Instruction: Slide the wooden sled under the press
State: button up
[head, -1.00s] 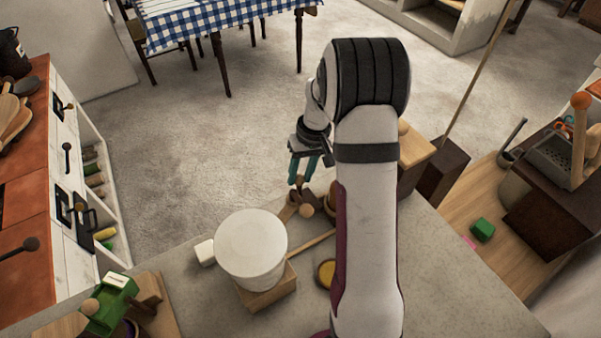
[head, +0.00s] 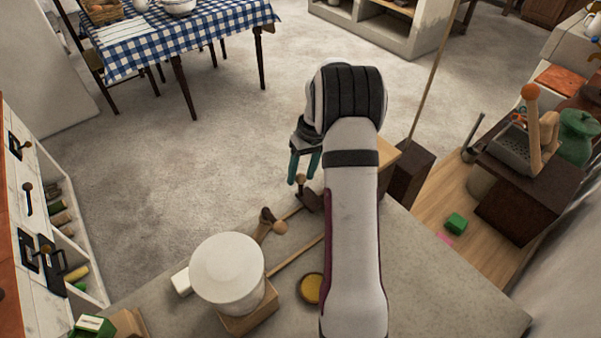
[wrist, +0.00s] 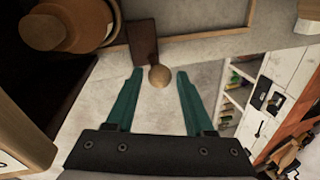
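My gripper (head: 304,176) is open, its teal fingers pointing down over the far edge of the grey counter. In the wrist view, the open fingers (wrist: 160,75) stand either side of a round wooden knob (wrist: 159,76) beside a dark brown upright piece (wrist: 143,42). The knob (head: 300,179) also shows below the fingers in the head view; contact is not visible. Thin wooden rails (head: 297,257) run along the counter toward a wooden block (head: 250,318) under a white pot (head: 228,275). I cannot tell for certain which parts are the sled and the press; my arm hides some of the counter.
A second wooden knob (head: 280,227) stands on the counter near the rails. A white block (head: 181,282) is left of the pot. The counter's right side is clear.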

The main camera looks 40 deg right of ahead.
jog(key=shift+o, duration=0.7)
jog(key=d+r, duration=0.3)
jog(key=r, duration=1.2)
jog(key=shift+s+r, duration=0.3)
jog(key=shift+s, duration=0.05)
jog(key=a+n+h, duration=0.4)
jog(key=a, duration=0.3)
jog(key=d+f, duration=0.1)
jog(key=f, duration=0.4)
jog(key=d+f, duration=0.1)
jog(key=f, duration=0.4)
jog(key=d+f, duration=0.1)
jog(key=f, duration=0.4)
jog(key=shift+w+d+f, duration=0.15)
jog(key=shift+w+f, duration=0.15)
